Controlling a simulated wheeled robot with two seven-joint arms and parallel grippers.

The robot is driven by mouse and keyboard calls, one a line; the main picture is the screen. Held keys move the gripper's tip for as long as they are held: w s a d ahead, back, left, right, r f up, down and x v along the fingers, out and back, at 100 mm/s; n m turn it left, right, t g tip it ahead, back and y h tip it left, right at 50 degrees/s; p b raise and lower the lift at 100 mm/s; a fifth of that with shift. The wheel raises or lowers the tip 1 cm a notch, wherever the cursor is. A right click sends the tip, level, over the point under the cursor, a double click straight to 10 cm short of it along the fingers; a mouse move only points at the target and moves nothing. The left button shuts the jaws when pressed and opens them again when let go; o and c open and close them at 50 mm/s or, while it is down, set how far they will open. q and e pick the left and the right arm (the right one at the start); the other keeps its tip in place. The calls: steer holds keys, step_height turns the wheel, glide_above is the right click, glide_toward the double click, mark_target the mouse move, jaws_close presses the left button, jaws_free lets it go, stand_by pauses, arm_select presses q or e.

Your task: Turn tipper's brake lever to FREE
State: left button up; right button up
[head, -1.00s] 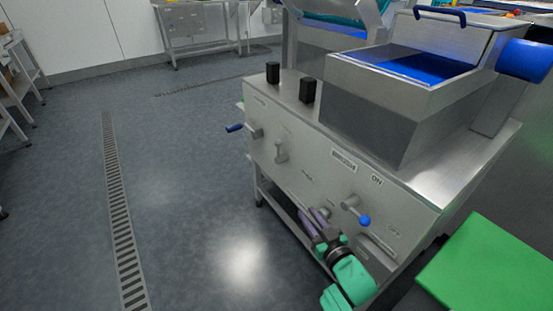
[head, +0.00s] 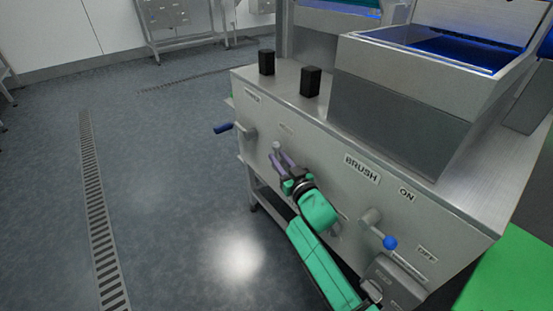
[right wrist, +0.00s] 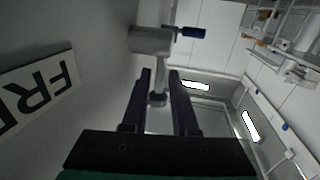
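A grey lever with a round end (head: 276,146) sticks out of the front panel of the steel machine. In the right wrist view its end (right wrist: 157,99) lies between my two fingers, with a gap showing on either side. A sign (right wrist: 38,92), partly cut off and reading "FRE", is on the panel at the left of that view. My right gripper (head: 281,157) is open at this lever; in the right wrist view its dark fingers (right wrist: 160,74) straddle it. Whether they touch it I cannot tell. My left gripper is not in view.
A blue-handled lever (head: 223,128) sits further left on the panel. A lever with a blue ball (head: 390,242) sits right, near the BRUSH sign (head: 362,169) and ON sign (head: 407,195). Two black blocks (head: 310,81) stand on top. The floor at left is clear, with a drain grate (head: 98,215).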

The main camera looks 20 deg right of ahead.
steer(key=shift+w+a, duration=0.2)
steer(key=shift+w, duration=0.8)
jaws_close()
steer(key=shift+f, duration=0.1)
stand_by(0.5)
